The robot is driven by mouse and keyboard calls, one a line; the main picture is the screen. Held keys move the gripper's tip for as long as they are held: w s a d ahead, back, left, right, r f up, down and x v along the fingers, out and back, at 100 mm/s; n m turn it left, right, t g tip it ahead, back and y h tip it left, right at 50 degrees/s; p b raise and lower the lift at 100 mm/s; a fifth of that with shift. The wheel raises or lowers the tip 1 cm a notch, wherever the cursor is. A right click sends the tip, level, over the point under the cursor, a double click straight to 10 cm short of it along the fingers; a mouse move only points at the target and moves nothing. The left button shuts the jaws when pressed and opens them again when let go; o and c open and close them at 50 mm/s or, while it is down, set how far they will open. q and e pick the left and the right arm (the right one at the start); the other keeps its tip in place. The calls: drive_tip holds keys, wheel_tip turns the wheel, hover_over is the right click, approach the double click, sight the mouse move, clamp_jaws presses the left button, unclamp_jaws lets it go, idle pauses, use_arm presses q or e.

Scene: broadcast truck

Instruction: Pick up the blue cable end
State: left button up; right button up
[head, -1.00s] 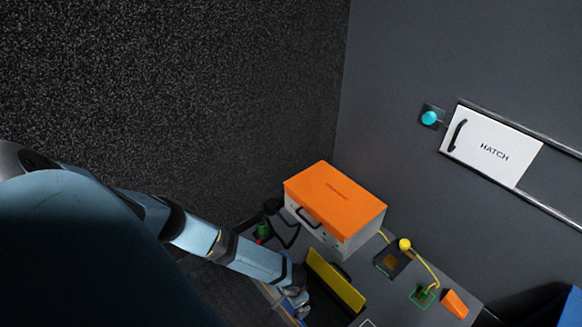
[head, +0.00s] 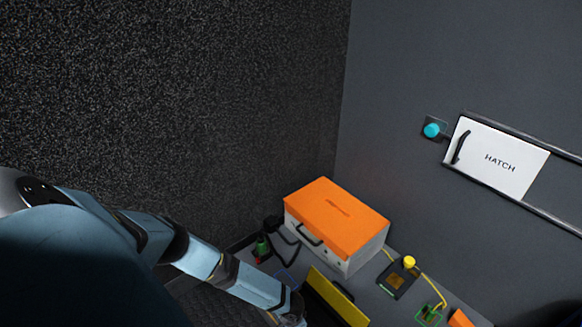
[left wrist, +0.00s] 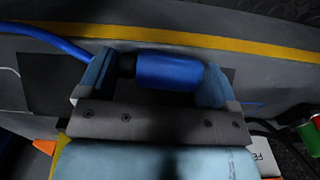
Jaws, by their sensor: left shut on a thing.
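The blue cable end (left wrist: 168,70) is a thick blue cylinder with a dark collar at its left side. It lies across between the two fingers of my left gripper (left wrist: 155,76), which is shut on it. The blue cable (left wrist: 50,39) runs off to the upper left in the left wrist view. In the head view my left gripper (head: 290,319) is at the bottom edge, mostly cut off, and the cable end cannot be made out there. My right gripper is not in view.
An orange-lidded case (head: 337,216) stands at the back of the bench, with a yellow-topped bar (head: 337,297) in front of it. A black box with a yellow knob (head: 398,278) stands to the right. A white hatch (head: 497,158) is on the wall.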

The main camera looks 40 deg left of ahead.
use_arm(q)
drive_tip(key=shift+r, duration=0.1)
drive_tip(key=shift+r, duration=0.2)
wheel_tip(320, 180, up, 4)
drive_tip(key=p, duration=0.2)
drive_tip(key=shift+f+p, duration=0.1)
drive_tip(key=shift+p, duration=0.3)
wheel_tip(320, 180, up, 2)
drive_tip(key=shift+r+p, duration=0.15)
drive_tip(key=shift+p, duration=0.55)
wheel_tip(320, 180, up, 13)
drive_tip(key=p, duration=0.6)
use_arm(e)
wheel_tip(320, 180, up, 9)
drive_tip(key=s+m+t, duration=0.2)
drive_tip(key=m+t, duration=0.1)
use_arm(q)
drive_tip(key=shift+f+b, duration=3.05)
drive_tip(key=shift+f, duration=2.75)
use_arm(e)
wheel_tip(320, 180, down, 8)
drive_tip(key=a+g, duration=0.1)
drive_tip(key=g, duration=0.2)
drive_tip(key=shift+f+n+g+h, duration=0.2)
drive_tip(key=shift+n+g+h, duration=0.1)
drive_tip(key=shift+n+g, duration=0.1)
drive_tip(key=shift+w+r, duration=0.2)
